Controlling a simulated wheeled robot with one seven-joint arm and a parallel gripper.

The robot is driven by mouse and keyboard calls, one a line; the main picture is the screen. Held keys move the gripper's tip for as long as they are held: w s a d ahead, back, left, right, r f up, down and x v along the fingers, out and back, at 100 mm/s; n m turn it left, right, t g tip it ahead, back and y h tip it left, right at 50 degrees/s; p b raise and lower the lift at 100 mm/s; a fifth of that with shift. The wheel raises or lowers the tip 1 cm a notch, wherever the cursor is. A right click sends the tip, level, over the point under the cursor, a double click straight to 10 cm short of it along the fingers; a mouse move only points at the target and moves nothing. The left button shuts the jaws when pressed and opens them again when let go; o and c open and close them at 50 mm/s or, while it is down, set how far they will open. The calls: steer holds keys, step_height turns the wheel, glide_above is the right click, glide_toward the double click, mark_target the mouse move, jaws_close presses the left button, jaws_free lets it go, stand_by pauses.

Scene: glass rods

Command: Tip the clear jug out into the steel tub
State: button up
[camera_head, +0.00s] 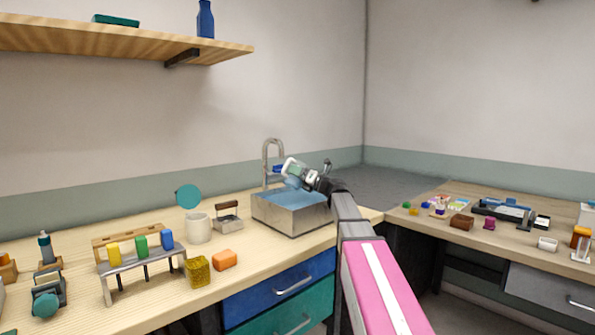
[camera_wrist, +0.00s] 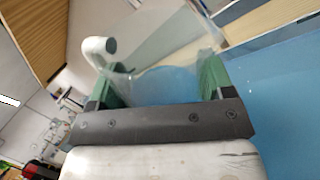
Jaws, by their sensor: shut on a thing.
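The steel tub (camera_head: 290,219) stands on the wooden counter in the head view, with blue inside it. My gripper (camera_head: 297,172) is above the tub, near its back. In the wrist view my gripper (camera_wrist: 157,80) has its two green fingers shut on the clear jug (camera_wrist: 170,55), one on each side. The jug is see-through and looks tilted over the tub. A blue patch shows in or through the jug; I cannot tell whether it is liquid inside. In the head view the jug is small and partly hidden by my gripper.
A steel tap (camera_head: 271,150) rises behind the tub, close to my gripper. To the left stand a cream cup (camera_head: 198,229), an orange block (camera_head: 224,260) and a yellow block (camera_head: 198,271). The right counter (camera_head: 430,225) holds several small things.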

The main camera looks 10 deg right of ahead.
steer(key=shift+f+m+t, duration=0.25)
steer(key=shift+m+t, duration=0.15)
steer(key=shift+m, duration=0.7)
steer(key=shift+r, duration=0.1)
steer(key=shift+r+m+t, duration=0.3)
steer(key=shift+m+t, duration=0.1)
steer(key=shift+m, duration=0.2)
steer(key=shift+r+m, duration=0.2)
steer(key=shift+m, duration=0.3)
steer(key=shift+r+m+t, duration=0.1)
steer(key=shift+m+t, duration=0.2)
steer(key=shift+h, duration=0.3)
steer(key=shift+d+r+m+t, duration=0.1)
steer(key=shift+r+m+t, duration=0.2)
steer(key=shift+m, duration=0.5)
